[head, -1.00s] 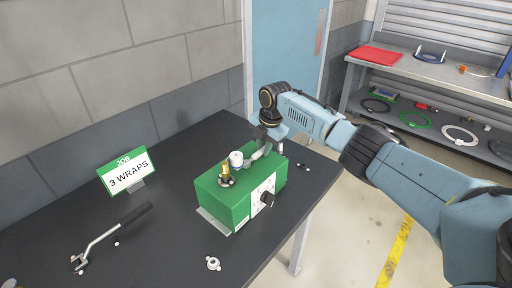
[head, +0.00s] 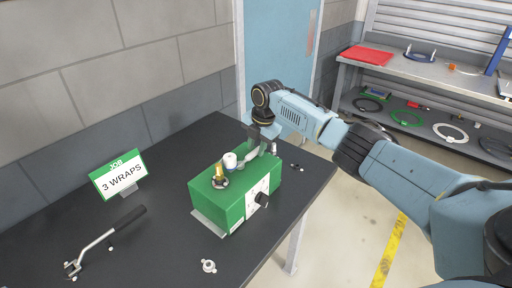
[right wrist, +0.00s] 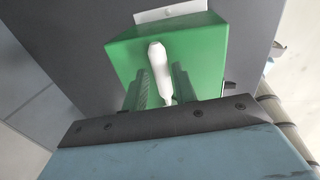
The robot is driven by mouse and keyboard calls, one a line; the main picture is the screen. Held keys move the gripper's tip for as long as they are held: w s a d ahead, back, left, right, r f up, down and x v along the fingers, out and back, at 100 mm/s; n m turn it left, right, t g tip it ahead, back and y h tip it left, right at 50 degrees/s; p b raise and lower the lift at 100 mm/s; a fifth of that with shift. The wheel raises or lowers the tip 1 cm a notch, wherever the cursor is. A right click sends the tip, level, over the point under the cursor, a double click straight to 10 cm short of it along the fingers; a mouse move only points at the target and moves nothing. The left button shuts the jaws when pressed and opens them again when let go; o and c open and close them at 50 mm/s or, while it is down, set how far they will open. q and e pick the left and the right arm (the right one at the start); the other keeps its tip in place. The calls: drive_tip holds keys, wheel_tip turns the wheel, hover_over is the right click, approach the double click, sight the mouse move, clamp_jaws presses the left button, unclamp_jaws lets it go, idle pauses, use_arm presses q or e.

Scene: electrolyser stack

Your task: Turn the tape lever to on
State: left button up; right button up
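A green box (head: 211,208) stands on the dark table. A brass fitting (head: 219,172) and a white round piece (head: 230,161) are on its top. A pale lever (right wrist: 157,60) shows in the right wrist view against the green top. My right gripper (head: 262,148) is at the back right of the box top. In the right wrist view its two fingers (right wrist: 164,76) are apart, one on each side of the lever; whether they touch it is unclear. The fingers partly hide the lever in the head view. My left gripper is not in view.
A black knob (head: 262,199) is on the box's front panel. A "3 WRAPS" sign (head: 119,175), a black-handled tool (head: 100,240) and a small pale ring part (head: 208,266) are on the table. A shelf (head: 420,75) stands at the back right.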

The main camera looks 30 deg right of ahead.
sight(262, 159)
wheel_tip(262, 159, up, 12)
drive_tip(key=s, duration=0.2)
drive_tip(key=shift+s+d+r+b, duration=0.15)
drive_tip(key=shift+d+r+b, duration=0.15)
drive_tip(key=shift+b, duration=0.15)
drive_tip(key=shift+f, duration=0.1)
